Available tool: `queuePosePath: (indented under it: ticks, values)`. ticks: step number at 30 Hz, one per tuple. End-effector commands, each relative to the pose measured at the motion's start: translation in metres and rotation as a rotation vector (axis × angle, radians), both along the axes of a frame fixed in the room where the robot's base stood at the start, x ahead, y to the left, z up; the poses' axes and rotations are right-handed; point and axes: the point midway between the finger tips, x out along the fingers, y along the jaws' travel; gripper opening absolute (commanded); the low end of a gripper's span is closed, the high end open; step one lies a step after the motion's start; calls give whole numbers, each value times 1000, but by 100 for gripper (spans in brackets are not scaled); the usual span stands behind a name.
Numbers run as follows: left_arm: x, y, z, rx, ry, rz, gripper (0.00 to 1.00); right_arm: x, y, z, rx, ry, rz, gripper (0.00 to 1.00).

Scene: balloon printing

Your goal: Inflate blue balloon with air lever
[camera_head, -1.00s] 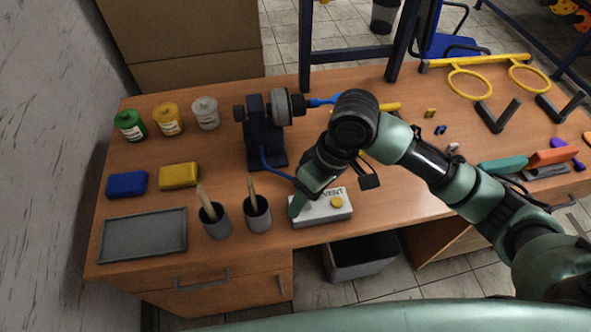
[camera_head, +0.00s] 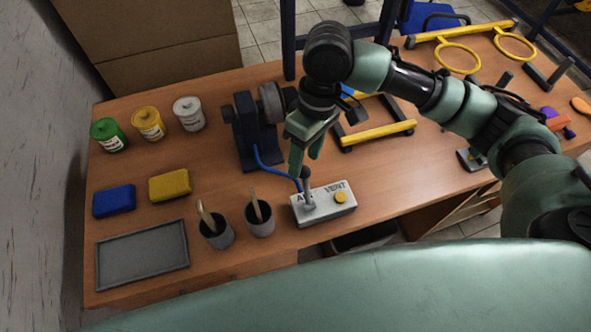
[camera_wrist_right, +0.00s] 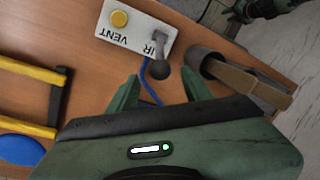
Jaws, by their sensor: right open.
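The white control box (camera_head: 325,204) stands near the table's front edge. Its grey air lever (camera_head: 307,190), with a dark knob, rises at the AIR end; a yellow button (camera_head: 340,197) sits by VENT. My right gripper (camera_head: 304,158) is open and empty just above and behind the lever. In the right wrist view, the knob (camera_wrist_right: 160,71) shows just beyond and between the fingertips (camera_wrist_right: 158,90). A blue rounded shape, apparently the balloon (camera_wrist_right: 20,150), is partly cut off there. A dark green gripper-like part (camera_wrist_right: 262,8), probably my left gripper, shows at the upper right; its jaws are unclear.
The dark pump (camera_head: 255,130) stands behind the box, joined by a blue hose (camera_head: 275,171). Two brush cups (camera_head: 260,222) stand left of the box. A yellow-barred frame (camera_head: 378,134) lies to the right. A grey tray (camera_head: 142,280) lies at front left.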

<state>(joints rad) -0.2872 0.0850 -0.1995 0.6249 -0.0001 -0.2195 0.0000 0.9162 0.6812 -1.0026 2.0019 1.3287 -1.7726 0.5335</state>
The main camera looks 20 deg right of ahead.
Motion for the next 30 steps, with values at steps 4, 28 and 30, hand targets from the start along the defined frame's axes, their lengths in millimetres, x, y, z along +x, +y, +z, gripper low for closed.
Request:
queuePosePath:
  ticks: [4, 28, 30]
  values:
    - [-14, -1, 4, -1, 19, 1, 36, -4, 3, -22, -2, 5, 1, 50]
    - [-10, -6, 11, -7, 13, 1, 36, -8, 11, -70, -1, -1, 1, 14]
    - [-10, -6, 11, -7, 13, 1, 36, -8, 11, -70, 0, -2, 1, 0]
